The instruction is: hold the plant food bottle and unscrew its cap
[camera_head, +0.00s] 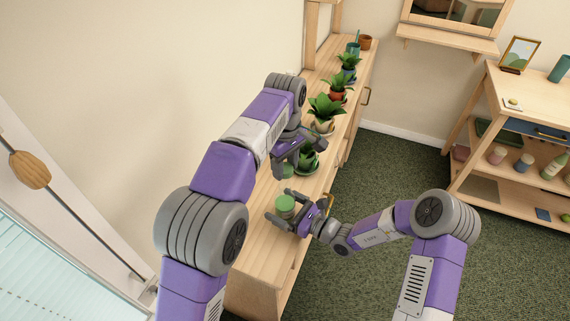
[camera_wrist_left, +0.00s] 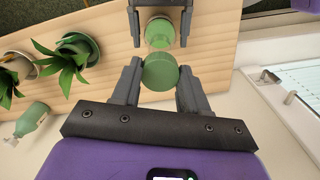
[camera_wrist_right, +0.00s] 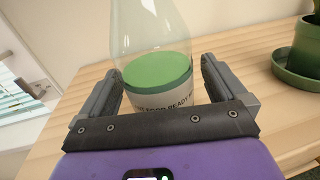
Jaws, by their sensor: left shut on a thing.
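The plant food bottle (camera_wrist_right: 155,85) is clear glass with green liquid and a pale label, and stands on the wooden cabinet top (camera_head: 265,235). My right gripper (camera_head: 285,212) has its fingers on either side of the lower bottle, with small gaps showing, so it looks open. The bottle also shows in the left wrist view (camera_wrist_left: 160,33). The green cap (camera_wrist_left: 160,71) is between the fingertips of my left gripper (camera_wrist_left: 160,75), which is shut on it above the bottle. The bottle's top is out of the right wrist view. I cannot tell whether the cap still touches the neck.
A potted plant in a green pot (camera_head: 307,160) stands close beyond the grippers. More potted plants (camera_head: 325,112) line the cabinet behind it. The near end of the cabinet top is clear. A shelf cart (camera_head: 530,130) stands at right.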

